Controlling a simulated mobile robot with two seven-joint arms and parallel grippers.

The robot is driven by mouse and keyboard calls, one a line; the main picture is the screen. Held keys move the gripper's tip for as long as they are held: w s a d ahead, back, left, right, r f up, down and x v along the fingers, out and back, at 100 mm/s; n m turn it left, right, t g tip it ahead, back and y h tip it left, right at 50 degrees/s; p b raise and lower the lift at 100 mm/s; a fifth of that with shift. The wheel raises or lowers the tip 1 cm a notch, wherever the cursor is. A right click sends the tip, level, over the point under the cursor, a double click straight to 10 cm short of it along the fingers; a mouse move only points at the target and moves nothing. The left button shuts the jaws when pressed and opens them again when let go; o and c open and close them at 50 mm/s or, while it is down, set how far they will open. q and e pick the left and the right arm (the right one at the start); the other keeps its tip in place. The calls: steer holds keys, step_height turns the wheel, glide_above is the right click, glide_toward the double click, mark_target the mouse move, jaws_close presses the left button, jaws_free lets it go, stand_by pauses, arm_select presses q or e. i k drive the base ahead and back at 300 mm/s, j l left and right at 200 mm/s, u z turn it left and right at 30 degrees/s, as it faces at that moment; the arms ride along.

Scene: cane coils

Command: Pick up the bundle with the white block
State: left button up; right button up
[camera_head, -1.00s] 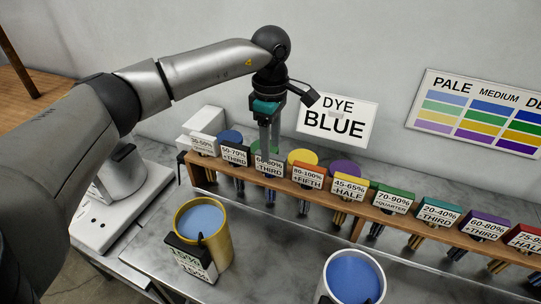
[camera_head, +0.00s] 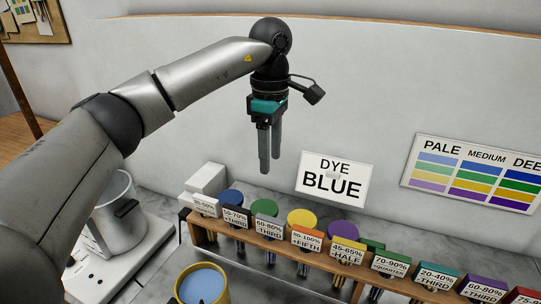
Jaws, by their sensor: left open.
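The white block (camera_head: 204,207) with a percentage label sits at the far left end of the wooden rack (camera_head: 270,247). I cannot make out its bundle below it. My left gripper (camera_head: 270,167) is open and empty, its two fingers pointing down. It hangs in the air above the rack, right of the white block in the picture and well apart from it. My right gripper is not in view.
Blocks in several colours line the rack, including a blue one (camera_head: 236,219) beside the white one. A larger white box (camera_head: 207,178) stands behind the left end. A "DYE BLUE" sign (camera_head: 333,191) stands behind. A yellow cup (camera_head: 183,290) of blue dye is in front.

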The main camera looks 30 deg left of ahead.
mark_target(211, 207)
steer(key=u, duration=1.4)
